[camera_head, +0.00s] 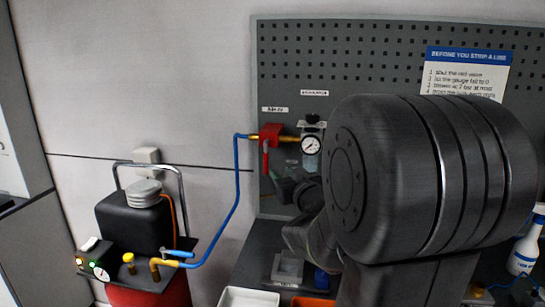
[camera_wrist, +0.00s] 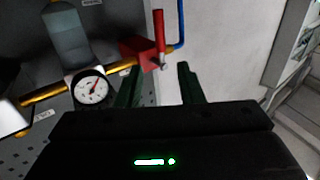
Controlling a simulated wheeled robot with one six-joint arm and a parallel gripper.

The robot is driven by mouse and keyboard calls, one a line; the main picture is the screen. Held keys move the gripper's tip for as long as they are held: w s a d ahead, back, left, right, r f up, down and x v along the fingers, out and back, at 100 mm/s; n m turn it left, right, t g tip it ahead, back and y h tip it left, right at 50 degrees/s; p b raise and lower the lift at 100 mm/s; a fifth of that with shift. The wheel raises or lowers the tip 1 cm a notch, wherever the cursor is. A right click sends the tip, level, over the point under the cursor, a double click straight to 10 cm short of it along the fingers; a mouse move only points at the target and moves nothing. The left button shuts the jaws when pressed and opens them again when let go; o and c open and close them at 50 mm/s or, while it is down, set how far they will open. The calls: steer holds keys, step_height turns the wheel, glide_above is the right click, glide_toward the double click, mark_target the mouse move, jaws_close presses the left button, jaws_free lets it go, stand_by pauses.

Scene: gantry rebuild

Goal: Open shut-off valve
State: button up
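The red shut-off valve (camera_head: 271,133) sits on the yellow pipe at the pegboard's left edge, with its red lever (camera_head: 266,158) hanging down across the pipe. In the wrist view the red valve body (camera_wrist: 138,49) and its lever (camera_wrist: 158,30) lie just beyond the fingertips, at the upper middle. My gripper (camera_head: 287,184) is below and right of the valve in the head view, partly hidden by my dark arm. In the wrist view my gripper (camera_wrist: 159,68) has its two green fingers apart with nothing between them. Contact with the lever is not visible.
A pressure gauge (camera_head: 310,145) is right of the valve. A blue hose (camera_head: 237,190) runs down to a compressor (camera_head: 136,222) with a blue-handled outlet (camera_head: 178,253). A white tray (camera_head: 247,298) and spray bottle (camera_head: 526,247) are on the bench. Bare wall lies left of the pegboard.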

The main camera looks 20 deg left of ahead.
mark_target(267, 159)
steer(key=p+x, duration=0.3)
steer(key=x, duration=1)
jaws_close()
